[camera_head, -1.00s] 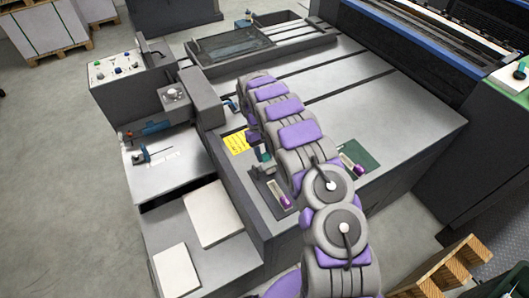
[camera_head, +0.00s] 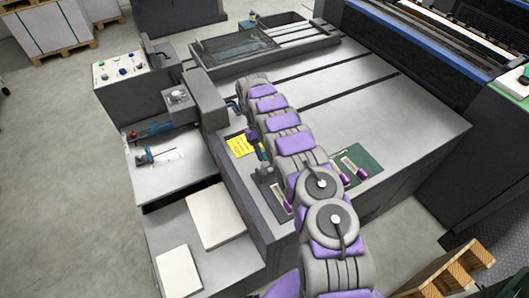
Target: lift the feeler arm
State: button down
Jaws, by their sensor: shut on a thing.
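My gripper (camera_head: 251,134) shows only as a small dark shape at the left edge of my arm, just beside the yellow label; most of it is hidden by my grey and purple arm. Next to it is a small teal and dark piece (camera_head: 263,152), which looks like the feeler arm. It stands above a dark mount (camera_head: 273,186) on the near edge of the feed table (camera_head: 355,95). My gripper is shut at this piece, but the finger contact is too small to see clearly.
A yellow label (camera_head: 240,145) lies just left of my gripper. A grey block (camera_head: 205,100) and a button panel (camera_head: 122,75) stand further left. White paper stacks (camera_head: 214,216) lie on the lower shelf. A wooden pallet (camera_head: 450,270) is at the lower right.

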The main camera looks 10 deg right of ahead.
jog(key=shift+s+f, duration=0.1)
jog(key=shift+f, duration=0.3)
jog(key=shift+s+f, duration=0.15)
jog(key=c, duration=1)
grip_release()
jog(key=shift+a, duration=0.1)
jog(key=shift+c, duration=0.2)
jog(key=shift+o, duration=1.4)
jog(key=shift+w+f, duration=0.2)
jog(key=shift+w, duration=0.2)
jog(key=shift+r, duration=0.5)
notch_tip(320, 180, up, 3)
jog(key=shift+w+f, duration=0.1)
jog(key=shift+f, duration=0.05)
jog(key=shift+s+r+p, duration=0.2)
jog(key=shift+r+p, duration=0.05)
jog(key=shift+p, duration=0.05)
jog(key=s+r+p, duration=0.1)
jog(key=s, duration=1.4)
jog(key=shift+s+d+r, duration=0.15)
jog(key=shift+s+d, duration=0.15)
jog(key=shift+s, duration=0.05)
